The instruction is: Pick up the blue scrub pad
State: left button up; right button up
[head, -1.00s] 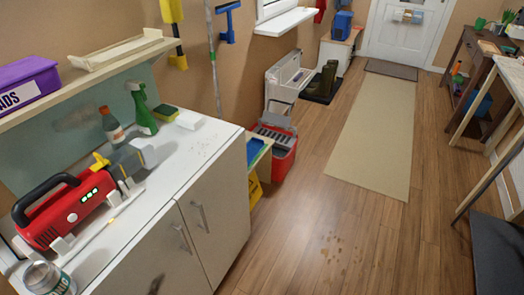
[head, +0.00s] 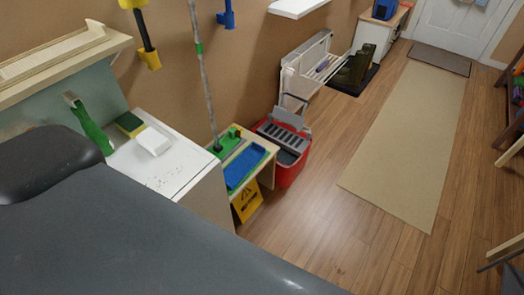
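A flat blue rectangle (head: 245,166), which looks like the blue scrub pad, lies on top of a low wooden stand (head: 268,150) between the white cabinet and a red bucket. A green piece (head: 225,143) at the foot of a long pole lies just behind it on the same stand. Neither of my grippers shows in the head view. A large dark grey link of my own arm fills the lower left and hides most of the cabinet front.
A red bucket (head: 292,165) with a grey wringer stands right of the stand. A yellow sign (head: 247,201) leans at its front. Wooden floor (head: 330,240) is open to the right.

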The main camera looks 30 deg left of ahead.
aim_at(234, 174)
jog(key=i+u, duration=0.15)
jog(key=i, duration=0.5)
jog(key=i+l+u, duration=0.15)
jog(key=i, duration=0.55)
jog(key=i+l+u, duration=0.15)
jog(key=i+u, duration=0.3)
jog(key=i+l+u, duration=0.2)
jog(key=u, duration=0.25)
jog(key=i+l+u, duration=0.25)
jog(key=l+u, duration=0.2)
jog(key=i+l+u, duration=0.2)
jog(key=l+u, duration=0.25)
jog(key=i+l+u, duration=0.2)
jog(key=l+u, duration=0.2)
jog(key=l, duration=0.2)
